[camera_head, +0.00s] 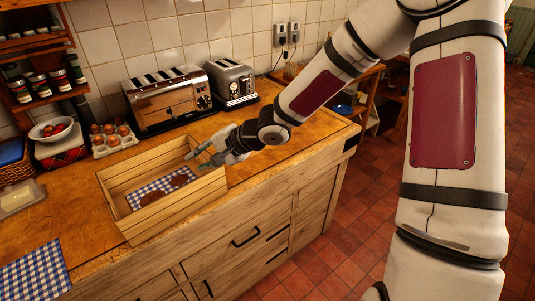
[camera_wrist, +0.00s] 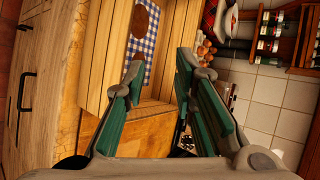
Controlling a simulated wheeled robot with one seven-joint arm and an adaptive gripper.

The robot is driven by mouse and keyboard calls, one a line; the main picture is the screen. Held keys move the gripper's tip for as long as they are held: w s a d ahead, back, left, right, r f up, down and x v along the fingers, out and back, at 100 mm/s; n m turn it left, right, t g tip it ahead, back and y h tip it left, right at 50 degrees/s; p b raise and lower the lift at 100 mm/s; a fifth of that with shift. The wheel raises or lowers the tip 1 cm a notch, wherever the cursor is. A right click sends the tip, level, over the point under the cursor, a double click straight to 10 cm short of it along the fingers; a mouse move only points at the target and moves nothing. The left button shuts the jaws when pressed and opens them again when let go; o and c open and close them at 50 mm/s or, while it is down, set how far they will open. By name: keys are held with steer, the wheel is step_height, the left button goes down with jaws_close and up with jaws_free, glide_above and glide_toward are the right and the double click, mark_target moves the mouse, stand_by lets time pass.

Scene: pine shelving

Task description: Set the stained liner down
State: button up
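The stained liner (camera_head: 149,191), a blue-and-white checked cloth with brown stains, lies inside a pale wooden crate (camera_head: 178,214) on the counter. In the wrist view the liner (camera_wrist: 150,47) shows between the crate's slatted walls (camera_wrist: 98,55), with a round brown stain near the top. My gripper (camera_head: 199,158) is over the right end of the crate, above and apart from the liner. Its green-padded fingers (camera_wrist: 160,75) are spread in the wrist view, with nothing between them. Part of the liner is hidden by the crate's front wall.
A second checked cloth (camera_head: 36,274), without visible stains, lies on the counter at front left. Two toasters (camera_head: 166,97) (camera_head: 232,82) stand behind the crate. An egg tray (camera_head: 113,139), a bowl (camera_head: 52,129) and a butter dish (camera_head: 20,198) are at left. Counter right of the crate is clear.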

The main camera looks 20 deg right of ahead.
steer(key=s+d+r+n+h, duration=0.3)
steer(key=s+d+r+h, duration=0.15)
steer(key=d, duration=0.25)
steer(key=s+d+r+n+h, duration=0.2)
steer(key=s+d+r+h, duration=0.1)
steer(key=d+r+h, duration=0.4)
steer(key=s+r+n+y, duration=0.1)
steer(key=s+r+n, duration=0.1)
steer(key=s, duration=0.9)
steer(key=s+r+n+g+y, duration=0.1)
steer(key=s+r, duration=0.4)
steer(key=s, duration=0.6)
steer(key=shift+s+r+n+y, duration=0.15)
steer(key=shift+s+n+y, duration=0.15)
steer(key=shift+n, duration=0.4)
